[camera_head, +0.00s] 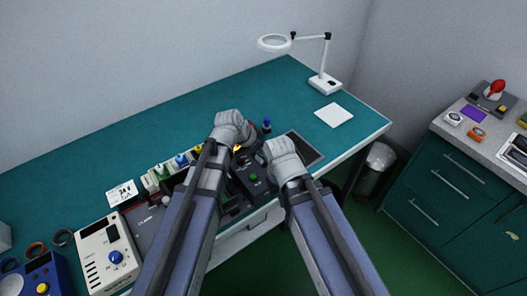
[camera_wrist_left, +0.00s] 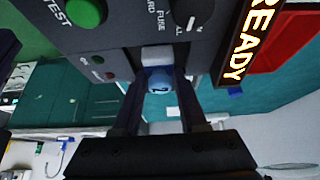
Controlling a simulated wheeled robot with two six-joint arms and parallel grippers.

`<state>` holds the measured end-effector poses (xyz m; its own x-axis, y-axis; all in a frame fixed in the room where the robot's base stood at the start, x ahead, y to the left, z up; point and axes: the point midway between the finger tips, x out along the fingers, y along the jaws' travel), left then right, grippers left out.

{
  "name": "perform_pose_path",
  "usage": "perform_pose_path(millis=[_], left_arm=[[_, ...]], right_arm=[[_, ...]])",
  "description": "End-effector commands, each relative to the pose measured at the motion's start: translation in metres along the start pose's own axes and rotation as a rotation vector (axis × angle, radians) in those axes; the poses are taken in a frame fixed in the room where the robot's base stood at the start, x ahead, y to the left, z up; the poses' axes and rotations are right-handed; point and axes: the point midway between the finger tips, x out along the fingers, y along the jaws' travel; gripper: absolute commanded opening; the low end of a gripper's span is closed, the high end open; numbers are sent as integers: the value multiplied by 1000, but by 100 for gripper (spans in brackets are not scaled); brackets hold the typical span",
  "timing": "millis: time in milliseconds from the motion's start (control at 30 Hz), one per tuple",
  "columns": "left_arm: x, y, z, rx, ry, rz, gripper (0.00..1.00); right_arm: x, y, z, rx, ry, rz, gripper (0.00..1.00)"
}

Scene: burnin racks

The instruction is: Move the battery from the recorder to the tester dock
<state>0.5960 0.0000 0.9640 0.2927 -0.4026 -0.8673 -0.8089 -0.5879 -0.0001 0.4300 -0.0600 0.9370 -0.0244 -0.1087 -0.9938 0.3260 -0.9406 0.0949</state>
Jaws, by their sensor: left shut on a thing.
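In the left wrist view my left gripper (camera_wrist_left: 158,85) is shut on a small light blue and white piece, which looks like the battery (camera_wrist_left: 158,82). The piece is at the edge of a dark grey device with a green TEST button (camera_wrist_left: 84,12) and a lit READY display (camera_wrist_left: 246,42), which looks like the tester (camera_wrist_left: 135,35). I cannot tell whether it is seated in a dock. In the head view the dark tester (camera_head: 252,180) lies between my arms, partly hidden. My right gripper's fingers are hidden behind its grey wrist (camera_head: 283,152). I cannot make out which device is the recorder.
The teal bench (camera_head: 90,185) carries a cream device with a blue knob (camera_head: 102,255), a blue device (camera_head: 38,278), a magnifier lamp (camera_head: 325,82), a white pad (camera_head: 333,115) and a dark tray (camera_head: 303,150). A cabinet (camera_head: 450,185) stands at right. The back of the bench is clear.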

Motion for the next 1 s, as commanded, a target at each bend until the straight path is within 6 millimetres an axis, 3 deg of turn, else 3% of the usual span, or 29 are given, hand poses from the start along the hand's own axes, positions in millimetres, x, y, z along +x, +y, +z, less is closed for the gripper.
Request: perform_pose_path(millis=[100,133,400,733,1000], left_arm=[[0,0,0,0,0,0,0],[0,0,0,0,0,0,44],[0,0,0,0,0,0,74],[-1,0,-1,0,0,0,77],[-15,0,-9,0,0,0,77]], right_arm=[[0,0,0,0,0,0,0],[0,0,0,0,0,0,0],[0,0,0,0,0,0,0],[-2,0,0,0,0,0,0],[-17,2,1,0,0,0,0]])
